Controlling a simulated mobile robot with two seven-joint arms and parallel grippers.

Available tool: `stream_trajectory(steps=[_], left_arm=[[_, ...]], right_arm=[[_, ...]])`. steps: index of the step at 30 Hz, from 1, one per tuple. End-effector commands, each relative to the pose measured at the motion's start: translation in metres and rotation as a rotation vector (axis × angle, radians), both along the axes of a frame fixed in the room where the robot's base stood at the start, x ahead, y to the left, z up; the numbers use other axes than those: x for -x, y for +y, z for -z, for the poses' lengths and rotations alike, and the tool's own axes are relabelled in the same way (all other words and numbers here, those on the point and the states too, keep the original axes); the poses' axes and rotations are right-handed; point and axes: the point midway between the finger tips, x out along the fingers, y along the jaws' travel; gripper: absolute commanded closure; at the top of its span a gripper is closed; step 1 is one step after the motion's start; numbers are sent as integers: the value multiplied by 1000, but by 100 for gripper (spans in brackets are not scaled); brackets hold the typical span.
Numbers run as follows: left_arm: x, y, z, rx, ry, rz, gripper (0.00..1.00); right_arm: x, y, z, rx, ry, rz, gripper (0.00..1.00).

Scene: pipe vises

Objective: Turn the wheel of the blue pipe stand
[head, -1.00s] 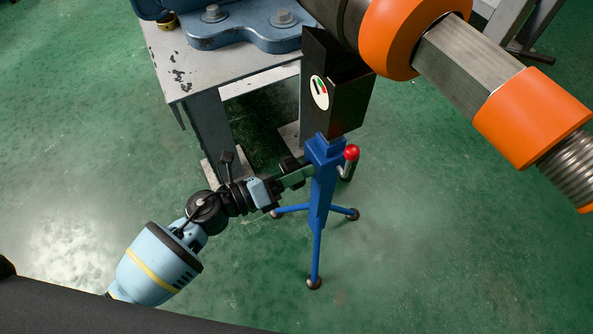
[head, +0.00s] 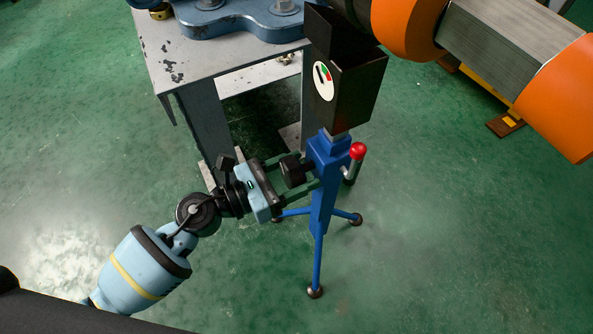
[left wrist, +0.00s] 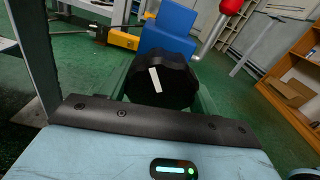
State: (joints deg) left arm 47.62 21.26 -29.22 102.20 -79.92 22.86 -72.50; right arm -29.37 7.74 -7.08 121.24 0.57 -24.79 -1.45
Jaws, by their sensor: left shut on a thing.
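The blue pipe stand (head: 321,185) stands upright on its splayed legs at the middle of the head view. Its black wheel (head: 291,166) is a small knob on the stand's left side; in the left wrist view the wheel (left wrist: 165,85) shows a white mark, tilted from upright. My left gripper (head: 299,173) reaches in from the lower left, shut on the wheel with its green fingers on either side. The stand's black head (head: 352,95) carries a round dial (head: 323,80) with green and red parts and a dark pointer. My right gripper is not in view.
A worn grey table (head: 215,60) with a blue bolted base (head: 240,20) stands at upper left. A thick metal bar (head: 495,38) with orange collars crosses the upper right. A red-knobbed lever (head: 357,151) sticks out right of the stand. Green floor lies clear at lower right.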

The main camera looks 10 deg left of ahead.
Motion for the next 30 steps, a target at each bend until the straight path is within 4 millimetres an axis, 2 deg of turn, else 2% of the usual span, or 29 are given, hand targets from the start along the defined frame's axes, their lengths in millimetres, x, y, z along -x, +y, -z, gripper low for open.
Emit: stream_trajectory(steps=[21, 22, 26, 30], left_arm=[[0, 1, 1, -45, -59, -1, 62], [0, 1, 1, -45, -58, -1, 35], [0, 1, 0, -45, -58, -1, 18], [0, 0, 0, -43, -58, 0, 17]], right_arm=[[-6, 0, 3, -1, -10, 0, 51], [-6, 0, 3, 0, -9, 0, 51], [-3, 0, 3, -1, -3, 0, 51], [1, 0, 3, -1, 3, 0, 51]])
